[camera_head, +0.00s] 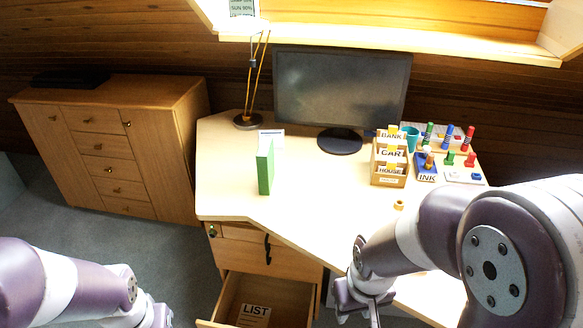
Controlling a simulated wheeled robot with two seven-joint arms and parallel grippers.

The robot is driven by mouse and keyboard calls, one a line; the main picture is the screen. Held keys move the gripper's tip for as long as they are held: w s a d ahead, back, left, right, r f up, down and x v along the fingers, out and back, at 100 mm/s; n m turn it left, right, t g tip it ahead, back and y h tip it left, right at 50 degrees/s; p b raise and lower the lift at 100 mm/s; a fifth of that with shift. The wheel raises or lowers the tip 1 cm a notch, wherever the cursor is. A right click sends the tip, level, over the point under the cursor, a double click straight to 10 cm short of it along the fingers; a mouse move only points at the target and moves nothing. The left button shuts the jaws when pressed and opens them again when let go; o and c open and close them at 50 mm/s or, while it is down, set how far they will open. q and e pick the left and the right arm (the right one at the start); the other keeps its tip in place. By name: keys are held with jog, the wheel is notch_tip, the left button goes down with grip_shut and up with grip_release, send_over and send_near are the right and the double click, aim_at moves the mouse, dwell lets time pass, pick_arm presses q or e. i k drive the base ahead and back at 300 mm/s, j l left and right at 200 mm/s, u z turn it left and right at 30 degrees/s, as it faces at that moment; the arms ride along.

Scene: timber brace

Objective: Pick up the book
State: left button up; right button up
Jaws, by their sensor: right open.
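A green book (265,168) stands upright on the light wooden desk (228,195), left of the monitor, with white behind it. My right gripper (360,304) is low in the picture at the desk's front edge, well to the right of and nearer than the book. It is open and apart from the book; its fingertips are partly cut off by the bottom edge. My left gripper (156,314) shows only partly at the bottom left, over the floor, away from the desk, and its jaws are not clear.
A monitor (342,90) and a lamp (247,120) stand behind the book. A wooden card organizer (388,180), an ink box (426,167) and several stamps stand on the right. An open drawer (282,300) with a LIST paper (254,315) juts out below the desk. The desk's middle is clear.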

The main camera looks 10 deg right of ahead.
aim_at(265, 155)
jog(key=i+j+z, duration=0.1)
jog(key=j+z, duration=0.35)
jog(key=i+j+z, duration=0.1)
jog(key=j+z, duration=0.75)
jog(key=k+j+z, duration=0.15)
jog(key=j+z, duration=0.6)
jog(key=j, duration=0.35)
jog(key=j+z, duration=0.3)
jog(key=j, duration=0.4)
jog(key=j+z, duration=0.25)
jog(key=j, duration=0.45)
jog(key=k+j+z, duration=0.15)
jog(key=j+z, duration=0.15)
jog(key=j, duration=0.3)
jog(key=j+z, duration=0.8)
jog(key=z, duration=0.2)
